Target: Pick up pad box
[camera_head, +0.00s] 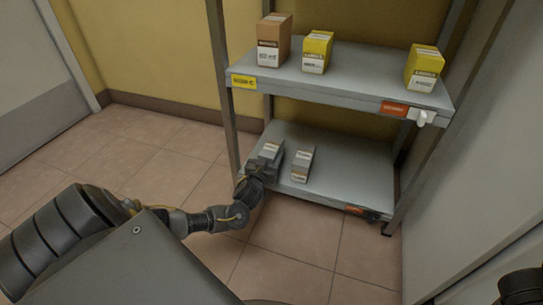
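Two small grey-and-white boxes stand on the lower shelf (347,178) of a metal rack. I cannot read their labels, so I cannot tell which is the pad box. My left gripper (262,168) is at the left grey box (271,151), at the shelf's left front edge. The gripper covers the lower part of that box. Its fingers are too small and dark to show whether they are open or closed on the box. The right grey box (302,164) stands just to the right, apart from the gripper.
The upper shelf (357,72) holds a brown box (273,42) and two yellow boxes (316,52) (424,68). Its front edge is above my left gripper. A rack post (226,90) stands close left of the gripper. The lower shelf's right part is clear.

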